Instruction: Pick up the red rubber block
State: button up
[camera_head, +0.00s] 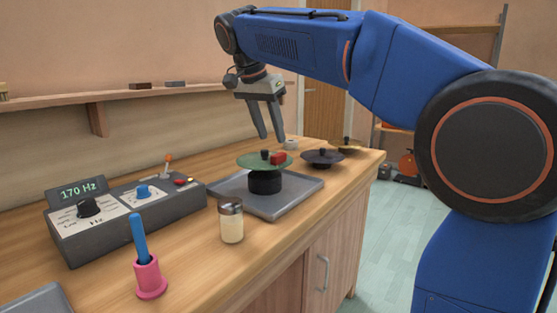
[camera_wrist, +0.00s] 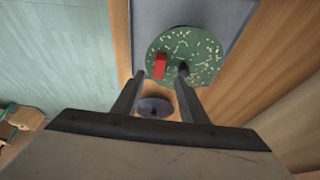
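The red rubber block (camera_head: 278,158) lies on a round green plate (camera_head: 252,163), beside the plate's black centre knob (camera_head: 265,154). The plate sits on a black cylinder (camera_head: 265,182) that stands on a grey tray (camera_head: 294,200). My gripper (camera_head: 269,136) is open and empty, pointing down above the plate. In the wrist view the red block (camera_wrist: 160,66) lies on the speckled green plate (camera_wrist: 205,48), beyond the fingertips of my gripper (camera_wrist: 163,79) and nearer the left finger. The fingers appear apart from the block.
Dark lidded discs (camera_head: 322,157) and (camera_head: 350,146) stand right of the tray. A shaker jar (camera_head: 231,222), a pink holder with a blue stick (camera_head: 149,277) and a control box reading 170 Hz (camera_head: 120,215) stand at left. A wall shelf (camera_head: 120,97) runs behind.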

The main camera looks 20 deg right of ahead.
aim_at(278, 154)
jog(key=shift+x, duration=3.4)
grip_shut()
